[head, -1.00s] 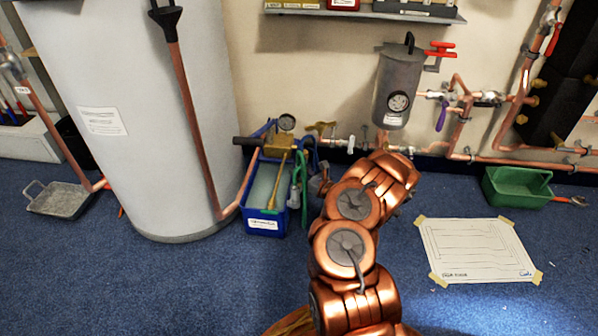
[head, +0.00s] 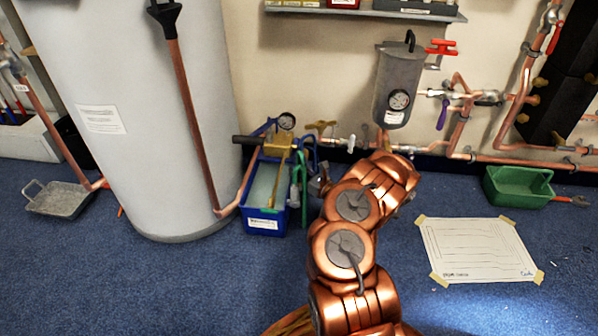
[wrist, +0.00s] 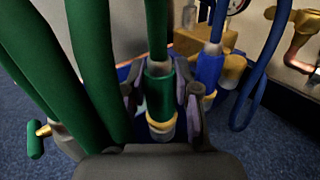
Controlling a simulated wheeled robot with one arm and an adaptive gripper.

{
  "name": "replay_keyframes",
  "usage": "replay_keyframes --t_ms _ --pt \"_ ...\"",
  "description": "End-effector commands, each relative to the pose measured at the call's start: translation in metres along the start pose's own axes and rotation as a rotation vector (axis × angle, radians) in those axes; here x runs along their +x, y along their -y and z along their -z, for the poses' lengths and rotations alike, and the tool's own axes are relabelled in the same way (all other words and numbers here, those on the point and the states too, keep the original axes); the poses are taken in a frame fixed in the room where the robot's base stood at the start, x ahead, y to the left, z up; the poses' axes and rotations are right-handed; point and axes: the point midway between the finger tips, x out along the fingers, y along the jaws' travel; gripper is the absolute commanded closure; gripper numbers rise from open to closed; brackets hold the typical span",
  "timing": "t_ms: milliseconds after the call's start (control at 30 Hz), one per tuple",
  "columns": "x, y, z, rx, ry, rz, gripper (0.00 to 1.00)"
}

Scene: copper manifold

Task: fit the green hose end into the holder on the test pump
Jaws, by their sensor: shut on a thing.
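The test pump (head: 265,185) is a blue tank with a gauge and a brass block, standing on the floor beside the grey cylinder. My gripper (wrist: 165,100) is at its right side, mostly hidden behind my arm in the head view. In the wrist view its fingers are closed around the green hose end (wrist: 160,90), a green sleeve with a brass collar below it. The green hose (wrist: 95,60) loops up on the left. A blue hose end (wrist: 209,70) stands upright just right of my fingers. The holder under the green end is not clearly visible.
A brass valve (wrist: 292,35) and copper pipe are at the wrist view's right. A green-handled fitting (wrist: 38,140) is at its left. The grey cylinder (head: 150,120) stands left of the pump. Taped paper (head: 478,250) and a green tray (head: 517,187) lie right.

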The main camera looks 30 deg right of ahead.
Motion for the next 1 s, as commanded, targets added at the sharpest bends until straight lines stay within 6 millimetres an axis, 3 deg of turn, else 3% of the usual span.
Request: replay_keyframes --t_ms 767,800,1000 --pt "0.0001 -0.0001 0.0079 0.0 0.001 0.0 1.0" --pt "0.0001 -0.0001 0.0079 0.0 0.001 0.0 0.65" --pt "0.0001 -0.0001 0.008 0.0 0.0 0.0 0.44"
